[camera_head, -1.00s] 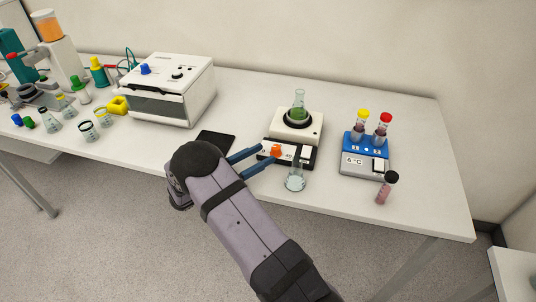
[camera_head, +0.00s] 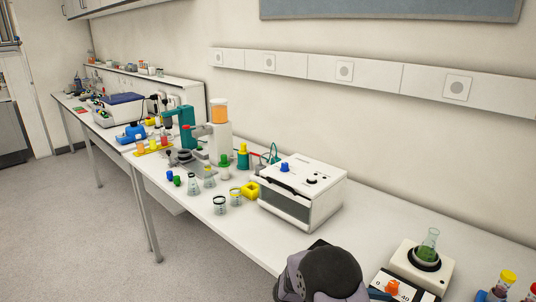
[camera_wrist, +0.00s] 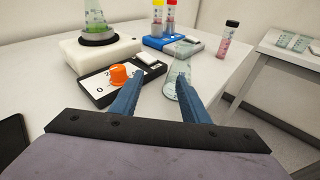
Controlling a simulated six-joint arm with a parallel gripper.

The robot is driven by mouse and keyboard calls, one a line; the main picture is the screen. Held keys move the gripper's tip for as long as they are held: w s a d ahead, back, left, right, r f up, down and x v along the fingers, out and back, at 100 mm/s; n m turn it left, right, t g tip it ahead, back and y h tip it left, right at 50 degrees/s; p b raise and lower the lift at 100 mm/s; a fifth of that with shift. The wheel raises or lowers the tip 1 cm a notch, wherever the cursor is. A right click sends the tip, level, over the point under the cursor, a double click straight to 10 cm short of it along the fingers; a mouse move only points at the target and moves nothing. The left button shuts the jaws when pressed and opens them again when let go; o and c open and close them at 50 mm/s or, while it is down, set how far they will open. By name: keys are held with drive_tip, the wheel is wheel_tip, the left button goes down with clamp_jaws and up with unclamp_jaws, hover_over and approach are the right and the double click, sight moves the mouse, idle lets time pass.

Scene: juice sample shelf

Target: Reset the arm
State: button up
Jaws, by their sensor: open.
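My gripper (camera_wrist: 157,95) shows in the wrist view with its two blue fingers apart and nothing between them. It hovers over the front of the table, by the stirrer's control panel (camera_wrist: 98,88) with its orange knob (camera_wrist: 119,73). A clear conical flask (camera_wrist: 177,76) stands just beyond the right fingertip; I cannot tell whether they touch. In the head view my dark wrist is at the bottom edge, and the fingers are mostly out of frame there.
The white stirrer (camera_head: 420,262) carries a flask of green liquid (camera_head: 428,245). A blue tube block (camera_wrist: 172,42) and a black-capped tube (camera_wrist: 227,39) stand farther off. A white boxy device (camera_head: 302,190), small beakers (camera_head: 220,204) and a juicer (camera_head: 219,140) occupy the table to the left.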

drive_tip(key=s+a+m+g+y, duration=0.35)
drive_tip(key=s+m+y, duration=0.3)
drive_tip(key=s, duration=0.55)
drive_tip(key=s+a+f+m+t+y+b, duration=0.1)
drive_tip(key=s+a+f+m+t+y, duration=0.1)
drive_tip(key=s+a+m+y, duration=0.25)
drive_tip(key=s+a+f+m+t+y+b, duration=0.1)
drive_tip(key=a+m+t+y, duration=0.1)
drive_tip(key=a+m+y, duration=0.4)
wheel_tip(320, 180, up, 18)
drive_tip(key=a+h+p, duration=0.2)
drive_tip(key=p, duration=1.6)
wheel_tip(320, 180, down, 21)
drive_tip(key=b, duration=2)
drive_tip(key=shift+d+n+b, duration=0.2)
drive_tip(key=shift+n+b, duration=0.1)
drive_tip(key=shift+n, duration=0.1)
